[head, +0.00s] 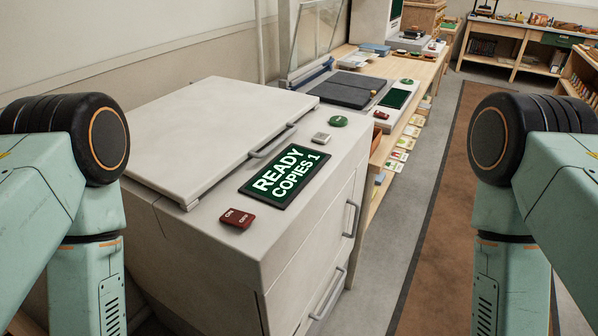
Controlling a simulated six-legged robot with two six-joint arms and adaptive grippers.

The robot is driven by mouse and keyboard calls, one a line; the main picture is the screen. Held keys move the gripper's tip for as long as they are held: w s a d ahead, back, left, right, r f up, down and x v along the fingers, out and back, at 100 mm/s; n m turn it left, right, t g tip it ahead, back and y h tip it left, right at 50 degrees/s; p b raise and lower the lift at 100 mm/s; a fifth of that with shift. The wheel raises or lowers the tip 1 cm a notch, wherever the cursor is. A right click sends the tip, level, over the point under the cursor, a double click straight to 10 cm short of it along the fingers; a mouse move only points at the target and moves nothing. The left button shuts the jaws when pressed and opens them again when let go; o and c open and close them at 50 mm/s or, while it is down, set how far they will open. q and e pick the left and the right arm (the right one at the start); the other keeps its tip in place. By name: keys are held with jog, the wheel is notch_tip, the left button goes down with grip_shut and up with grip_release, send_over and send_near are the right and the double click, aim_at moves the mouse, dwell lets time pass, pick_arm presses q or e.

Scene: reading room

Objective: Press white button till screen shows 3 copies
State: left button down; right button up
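The copier (205,240) is a large pale grey machine in front of me, with its flat lid closed. Its dark screen (285,178) reads "READY COPIES 1" in white letters on green. The small white button (321,138) sits on the top panel just beyond the screen. A round green button (338,121) lies farther back, and a red-brown ON/OFF rocker switch (237,219) is nearer me. Both of my arms show at the left and right edges, bent downward. Neither gripper is in view, and nothing of mine touches the copier's panel.
A handle (273,141) stands out on the lid's edge. Drawer handles (351,218) stick out from the copier's right side. A long wooden bench (420,72) with other equipment runs behind it. A brown floor runner (440,200) lies clear to the right.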

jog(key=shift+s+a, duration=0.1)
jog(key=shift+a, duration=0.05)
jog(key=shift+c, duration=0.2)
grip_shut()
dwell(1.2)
